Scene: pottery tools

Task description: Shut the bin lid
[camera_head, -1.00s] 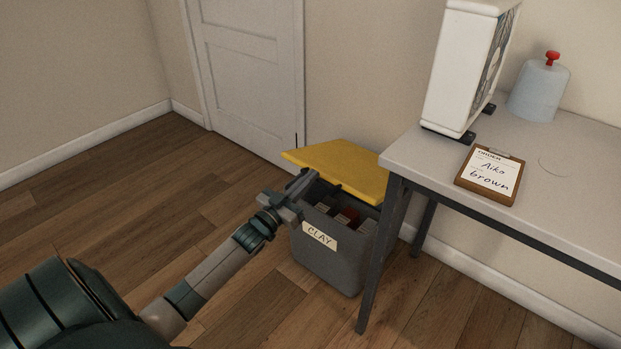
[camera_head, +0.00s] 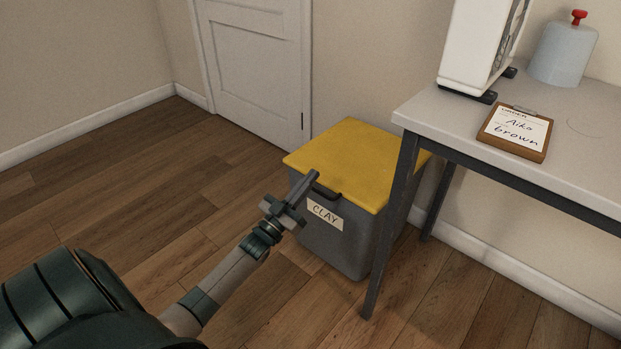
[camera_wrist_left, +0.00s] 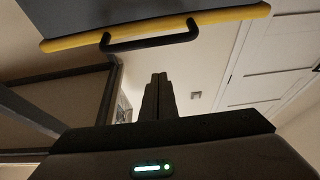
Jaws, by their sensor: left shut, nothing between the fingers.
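The grey bin (camera_head: 337,243) stands on the floor at the left of the table, with a label reading CLAY. Its yellow lid (camera_head: 352,160) lies flat over the top, and no contents show. A dark handle (camera_head: 326,192) sits at the lid's front edge. My left gripper (camera_head: 314,175) is shut and empty, at the front left of the lid by the handle; I cannot tell if it touches. In the left wrist view the lid's yellow edge (camera_wrist_left: 230,15) and the black handle (camera_wrist_left: 150,42) show above the closed fingers (camera_wrist_left: 159,80). My right gripper is not in view.
The grey table (camera_head: 455,118) stands close at the bin's right, its leg (camera_head: 390,230) beside it. It carries a clipboard (camera_head: 515,131), a white appliance (camera_head: 477,45) and a grey-blue jar with a red knob (camera_head: 562,55). The wooden floor at the left is clear.

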